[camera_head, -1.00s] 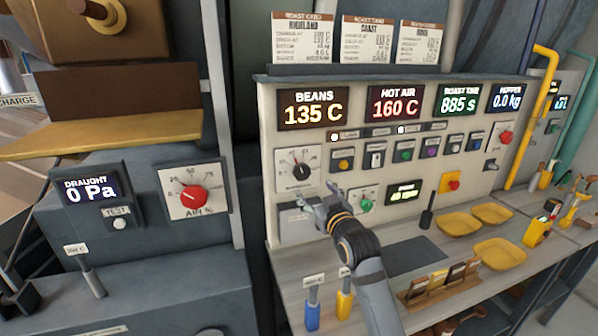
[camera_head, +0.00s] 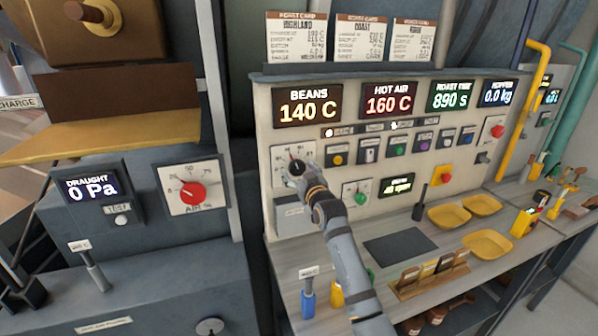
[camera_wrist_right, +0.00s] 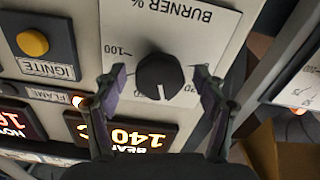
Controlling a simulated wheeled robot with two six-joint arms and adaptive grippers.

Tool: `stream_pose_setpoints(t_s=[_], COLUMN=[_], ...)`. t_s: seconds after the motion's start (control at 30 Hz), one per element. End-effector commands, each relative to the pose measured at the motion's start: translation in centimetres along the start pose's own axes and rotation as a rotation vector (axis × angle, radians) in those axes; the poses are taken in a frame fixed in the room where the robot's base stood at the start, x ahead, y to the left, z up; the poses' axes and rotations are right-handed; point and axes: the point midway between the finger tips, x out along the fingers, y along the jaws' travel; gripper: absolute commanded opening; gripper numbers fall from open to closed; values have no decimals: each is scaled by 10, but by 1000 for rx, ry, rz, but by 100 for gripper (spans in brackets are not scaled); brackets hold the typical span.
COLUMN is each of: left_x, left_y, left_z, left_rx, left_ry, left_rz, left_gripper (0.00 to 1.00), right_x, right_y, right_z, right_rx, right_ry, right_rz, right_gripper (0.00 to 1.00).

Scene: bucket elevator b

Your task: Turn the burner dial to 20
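The burner dial (camera_head: 297,166) is a black round knob on a white plate at the left of the control panel. In the right wrist view the knob (camera_wrist_right: 160,75) shows upside down below the BURNER % lettering. Its white pointer mark faces straight down there, towards the plate's upper side, around mid-scale. "100" reads at the left; the numbers at the right are partly covered. My right gripper (camera_wrist_right: 160,80) is open, with one finger on each side of the knob and visible gaps between. In the head view it (camera_head: 302,180) partly covers the plate. My left gripper is out of view.
The BEANS display (camera_head: 308,105) reads 140 C, above the dial. The ignite button (camera_wrist_right: 32,42) is beside the burner plate. The air dial (camera_head: 193,193) is on a separate cabinet at the left. Yellow trays (camera_head: 487,246) and a card rack (camera_head: 433,279) are on the bench below.

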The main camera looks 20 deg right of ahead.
Motion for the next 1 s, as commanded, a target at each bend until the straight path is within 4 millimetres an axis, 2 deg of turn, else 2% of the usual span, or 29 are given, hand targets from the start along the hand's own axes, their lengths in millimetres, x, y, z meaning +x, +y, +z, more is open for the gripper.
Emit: stream_pose_setpoints(t_s=[0.03, 0.37, 0.67, 1.0], left_x=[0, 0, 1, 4], left_y=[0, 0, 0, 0], left_z=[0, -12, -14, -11], left_rx=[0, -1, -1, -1], left_ry=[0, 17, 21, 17], left_rz=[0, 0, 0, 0], left_gripper=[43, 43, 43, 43], right_x=[0, 0, 0, 0], right_y=[0, 0, 0, 1], right_z=[0, 0, 0, 0], right_rx=[0, 0, -48, -283], right_ry=[0, 0, -1, 0], right_rz=[0, 0, 0, 0], right_gripper=[62, 18, 18, 18])
